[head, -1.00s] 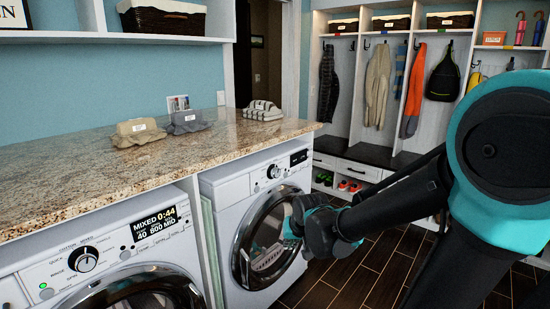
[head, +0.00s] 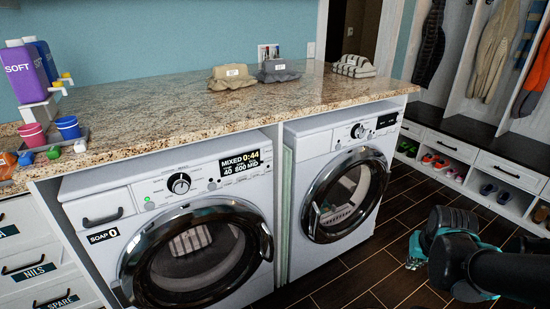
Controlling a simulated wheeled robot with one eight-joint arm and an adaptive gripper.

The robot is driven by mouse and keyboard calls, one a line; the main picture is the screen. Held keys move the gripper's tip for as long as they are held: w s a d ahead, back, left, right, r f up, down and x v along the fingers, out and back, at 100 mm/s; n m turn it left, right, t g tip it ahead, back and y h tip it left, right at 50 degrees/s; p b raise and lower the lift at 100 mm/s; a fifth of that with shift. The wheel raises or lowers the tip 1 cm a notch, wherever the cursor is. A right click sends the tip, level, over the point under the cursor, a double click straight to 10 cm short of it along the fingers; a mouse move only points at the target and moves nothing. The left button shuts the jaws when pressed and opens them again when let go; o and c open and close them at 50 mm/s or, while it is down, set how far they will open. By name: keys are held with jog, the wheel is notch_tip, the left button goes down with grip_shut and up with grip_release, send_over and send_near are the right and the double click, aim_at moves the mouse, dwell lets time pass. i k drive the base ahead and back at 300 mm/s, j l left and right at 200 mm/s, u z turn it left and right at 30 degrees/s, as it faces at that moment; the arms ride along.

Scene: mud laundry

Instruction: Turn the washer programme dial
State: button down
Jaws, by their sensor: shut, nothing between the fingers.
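The washer (head: 92,205) is the white front-loader on the left, with a drawer marked SOAP. Its programme dial (head: 179,183) is a round dark knob with a bright rim, on the panel left of a lit display (head: 241,169) reading MIXED 0:44, 40, 800 MID. A green light glows left of the dial. The round door (head: 197,252) is closed, with light ribbed shapes behind the glass. My gripper (head: 414,258) is at the lower right, well right of the washer and apart from the dial. It is shut and empty; its fingertips are small in view.
A second white machine (head: 318,140) with its own dial (head: 358,131) stands between my gripper and the washer. A granite counter (head: 180,122) overhangs both machines. Cubbies with shoes (head: 437,162) line the right. Dark floor is clear in front.

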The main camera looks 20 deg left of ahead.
aim_at(179, 183)
jog(key=u, duration=1.8)
